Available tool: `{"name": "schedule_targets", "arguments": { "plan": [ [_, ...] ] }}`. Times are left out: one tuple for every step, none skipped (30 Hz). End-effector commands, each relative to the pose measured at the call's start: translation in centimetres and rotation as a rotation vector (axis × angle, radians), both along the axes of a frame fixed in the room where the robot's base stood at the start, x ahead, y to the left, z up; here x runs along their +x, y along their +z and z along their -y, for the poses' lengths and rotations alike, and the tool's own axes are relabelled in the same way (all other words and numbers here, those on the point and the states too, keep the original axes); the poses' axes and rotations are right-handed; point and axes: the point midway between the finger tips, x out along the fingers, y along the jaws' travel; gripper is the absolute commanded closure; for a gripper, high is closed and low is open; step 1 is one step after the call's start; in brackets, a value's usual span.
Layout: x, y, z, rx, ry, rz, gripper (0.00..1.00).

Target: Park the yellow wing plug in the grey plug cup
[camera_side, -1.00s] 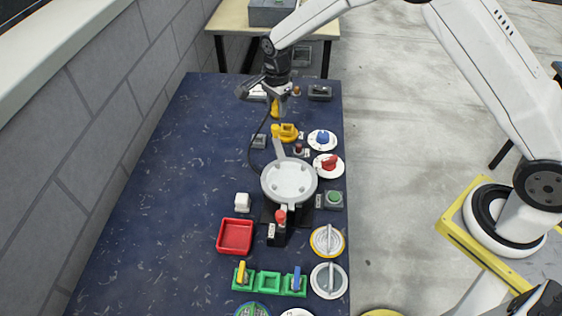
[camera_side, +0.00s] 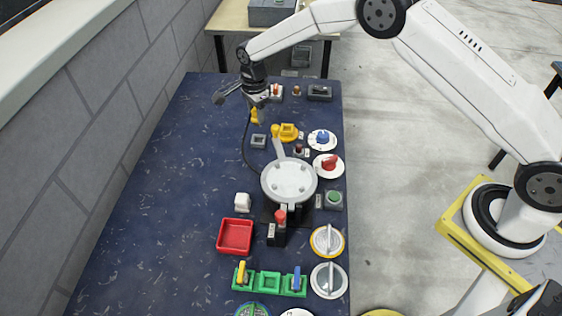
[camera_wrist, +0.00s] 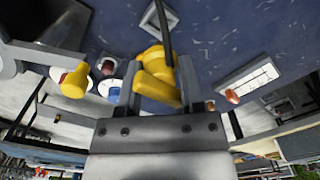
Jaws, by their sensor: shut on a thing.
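My gripper (camera_side: 256,104) is shut on the yellow wing plug (camera_side: 254,116), which hangs below it above the blue mat. In the wrist view the plug (camera_wrist: 157,82) sits between the two fingers of my gripper (camera_wrist: 158,76), with a dark cable running up from it. The grey plug cup (camera_side: 258,141) is a small square holder on the mat, nearer the camera than the plug and apart from it. In the wrist view the cup (camera_wrist: 158,18) shows beyond the plug, partly hidden by the cable.
A lever with a yellow knob (camera_side: 276,130) rises from the round grey plate (camera_side: 289,180). Blue (camera_side: 322,138) and red (camera_side: 329,164) knobs line the right edge. The mat's left side is clear.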

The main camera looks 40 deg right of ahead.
Motion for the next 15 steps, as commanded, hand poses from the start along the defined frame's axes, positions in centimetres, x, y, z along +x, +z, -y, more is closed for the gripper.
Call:
{"name": "schedule_targets", "arguments": {
  "plan": [
    [0.0,-0.2,0.0,0.0,0.0,0.0,1.0],
    [0.0,-0.4,0.0,0.0,0.0,0.0,1.0],
    [0.0,-0.6,0.0,0.0,0.0,0.0,1.0],
    [0.0,-0.8,0.0,0.0,0.0,-0.001,1.0],
    [0.0,-1.0,0.0,0.0,0.0,-0.001,1.0],
    [0.0,-1.3,0.0,0.0,0.0,-0.002,1.0],
    [0.0,-1.5,0.0,0.0,0.0,-0.002,1.0],
    [0.0,-1.7,0.0,0.0,0.0,-0.001,1.0],
    [0.0,-2.0,0.0,0.0,0.0,-0.001,1.0],
    [0.0,-2.2,0.0,0.0,0.0,-0.001,1.0],
    [0.0,-2.5,0.0,0.001,0.001,-0.001,1.0],
    [0.0,-2.8,0.0,0.001,0.001,-0.001,1.0],
    [0.0,-3.0,0.0,0.001,0.001,0.0,1.0],
    [0.0,-3.2,0.0,0.001,0.001,0.0,1.0],
    [0.0,-3.4,0.0,0.001,0.001,0.0,1.0]
  ]
}}
